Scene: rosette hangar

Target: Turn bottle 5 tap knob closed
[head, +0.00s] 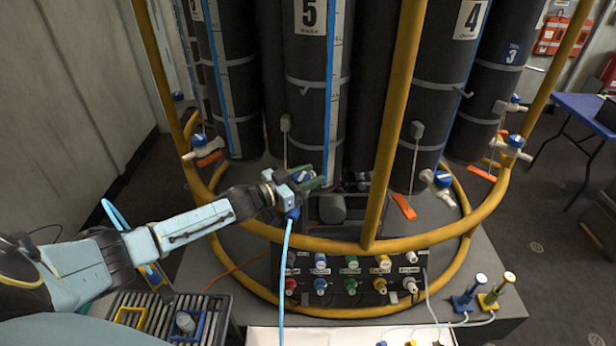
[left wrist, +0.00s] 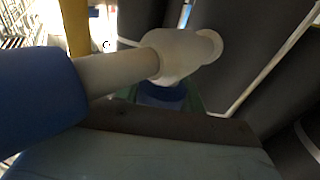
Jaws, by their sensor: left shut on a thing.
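Bottle 5 (head: 306,60) is a tall dark cylinder with a "5" label, standing behind the yellow ring frame. My left gripper (head: 312,184) reaches in at the base of bottle 5 and is shut on its tap knob (head: 302,176), which is blue and mostly covered by the fingers. In the left wrist view the white tap body (left wrist: 182,55) shows, with the blue knob (left wrist: 162,95) below it between the fingers. The knob's exact angle is hidden. My right gripper is not in view.
A yellow post (head: 392,130) stands just right of the tap, and the yellow ring (head: 330,244) runs in front. A blue hose (head: 284,270) hangs below the gripper. A panel of coloured connectors (head: 350,275) sits below. Bottle 4 (head: 440,80) stands to the right.

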